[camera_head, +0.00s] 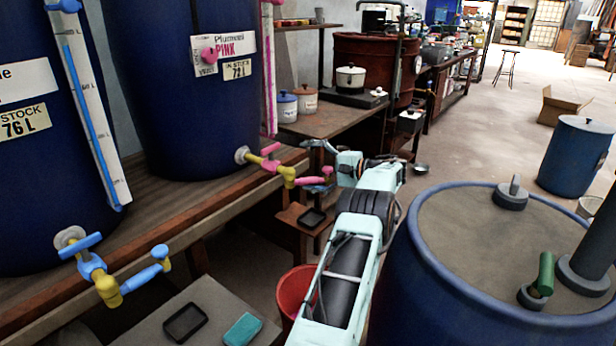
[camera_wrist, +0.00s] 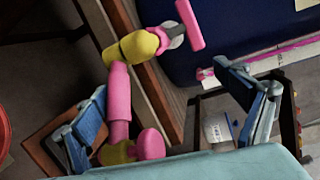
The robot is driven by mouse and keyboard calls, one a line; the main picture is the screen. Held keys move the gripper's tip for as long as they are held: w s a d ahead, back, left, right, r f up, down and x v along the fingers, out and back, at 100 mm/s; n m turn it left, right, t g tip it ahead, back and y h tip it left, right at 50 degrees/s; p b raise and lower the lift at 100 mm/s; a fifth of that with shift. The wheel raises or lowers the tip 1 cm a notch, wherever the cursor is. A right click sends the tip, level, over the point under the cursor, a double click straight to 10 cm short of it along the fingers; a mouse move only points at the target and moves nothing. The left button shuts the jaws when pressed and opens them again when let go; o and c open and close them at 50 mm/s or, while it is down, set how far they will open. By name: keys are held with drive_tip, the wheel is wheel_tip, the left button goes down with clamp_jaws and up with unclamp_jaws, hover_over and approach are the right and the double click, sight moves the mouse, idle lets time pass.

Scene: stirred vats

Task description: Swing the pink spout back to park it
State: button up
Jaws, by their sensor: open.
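The pink spout (camera_head: 309,181) runs to the right from the yellow tap body (camera_head: 288,177) at the foot of the pink-labelled blue vat (camera_head: 185,85). A pink knob (camera_head: 327,171) is at its outer end. In the wrist view the pink spout (camera_wrist: 118,100) reaches from the yellow elbow (camera_wrist: 135,47) down between my fingers, its knob (camera_wrist: 151,144) close to my palm. My gripper (camera_head: 322,165) is open around the spout's outer end; it also shows in the wrist view (camera_wrist: 160,84). The spout looks nearer the left finger; contact cannot be told.
A blue-handled tap (camera_head: 95,268) belongs to the left vat. A dark tray (camera_head: 312,218) sits on a small wooden shelf below the pink spout. A red bucket (camera_head: 294,290) stands below. A large blue vat (camera_head: 450,285) is close at the right of my arm.

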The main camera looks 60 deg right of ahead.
sight(314, 181)
drive_tip(key=shift+o, duration=1.2)
drive_tip(key=r, duration=0.5)
drive_tip(key=shift+s+d+r, duration=0.2)
drive_tip(key=shift+d, duration=0.2)
drive_tip(key=f, duration=0.3)
drive_tip(key=shift+w+a+f, duration=0.1)
drive_tip(key=shift+a, duration=0.3)
drive_tip(key=shift+s+a+r, duration=0.15)
drive_tip(key=shift+s+r, duration=0.05)
drive_tip(key=shift+r, duration=0.05)
drive_tip(key=shift+c, duration=1.2)
drive_tip(key=s+p, duration=0.2)
drive_tip(key=p, duration=0.1)
drive_tip(key=shift+s+a+r, duration=0.15)
drive_tip(key=shift+s, duration=0.05)
drive_tip(key=shift+c, duration=1.4)
drive_tip(key=shift+s+a+r+p, duration=0.15)
drive_tip(key=shift+s+r+p, duration=0.1)
drive_tip(key=shift+s, duration=0.2)
drive_tip(key=shift+s+a+r+p, duration=0.15)
drive_tip(key=shift+s+p, duration=0.1)
drive_tip(key=shift+s, duration=0.15)
drive_tip(key=c, duration=0.7)
drive_tip(key=shift+o, duration=0.2)
drive_tip(key=s+a+p, duration=0.1)
drive_tip(key=s+p, duration=0.4)
drive_tip(key=s, duration=0.3)
drive_tip(key=shift+f, duration=0.15)
